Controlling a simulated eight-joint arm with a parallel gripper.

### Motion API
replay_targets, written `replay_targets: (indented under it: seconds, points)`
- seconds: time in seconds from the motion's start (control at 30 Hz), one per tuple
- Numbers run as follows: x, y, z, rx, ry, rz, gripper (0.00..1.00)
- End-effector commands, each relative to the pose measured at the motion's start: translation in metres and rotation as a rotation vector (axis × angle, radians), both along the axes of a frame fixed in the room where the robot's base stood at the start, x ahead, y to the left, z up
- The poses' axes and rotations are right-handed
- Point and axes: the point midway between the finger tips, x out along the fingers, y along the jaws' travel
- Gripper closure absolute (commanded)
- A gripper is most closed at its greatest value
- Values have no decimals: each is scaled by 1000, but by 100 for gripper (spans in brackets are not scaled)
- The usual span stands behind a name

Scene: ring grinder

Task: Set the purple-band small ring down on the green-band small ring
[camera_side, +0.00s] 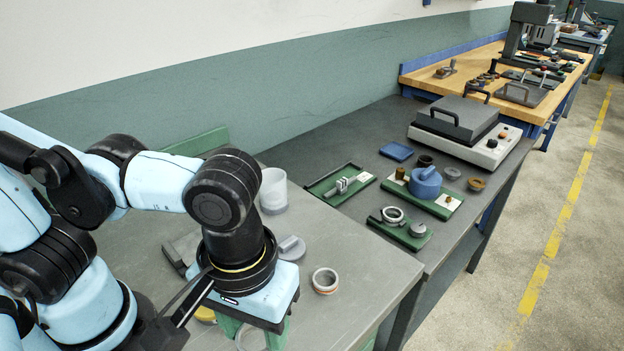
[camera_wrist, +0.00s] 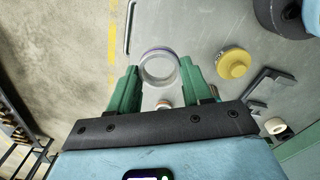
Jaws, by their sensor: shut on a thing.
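The purple-band small ring (camera_wrist: 158,54) is a pale ring with a purple band on its edge, between my fingertips in the wrist view. My gripper (camera_wrist: 158,70) is shut on it, with one green finger on each side. In the side view my gripper (camera_side: 252,338) points down at the bottom edge, and the pale ring (camera_side: 250,340) shows only partly between the fingers. I cannot make out a green-band small ring in either view. Whether anything lies under the held ring is hidden.
An orange-band ring (camera_side: 325,281) stands apart on the grey table, right of my gripper. A yellow round part (camera_wrist: 233,65) and a grey knobbed part (camera_side: 291,247) are nearby. A pale cup (camera_side: 273,190) stands behind. Green trays (camera_side: 341,184) lie on the farther bench.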

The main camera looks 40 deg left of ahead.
Motion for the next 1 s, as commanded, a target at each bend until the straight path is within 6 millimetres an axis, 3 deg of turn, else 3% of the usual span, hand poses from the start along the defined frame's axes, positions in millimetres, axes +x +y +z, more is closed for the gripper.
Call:
replay_targets:
  seconds: [0.23,0.47,0.67,0.8,1.0]
  points:
    - [60,14,13,0,0,184,83]
    - [131,54,23,0,0,401,83]
    - [185,108,28,0,0,589,83]
    - [216,156,30,0,0,720,83]
    - [246,229,29,0,0,889,83]
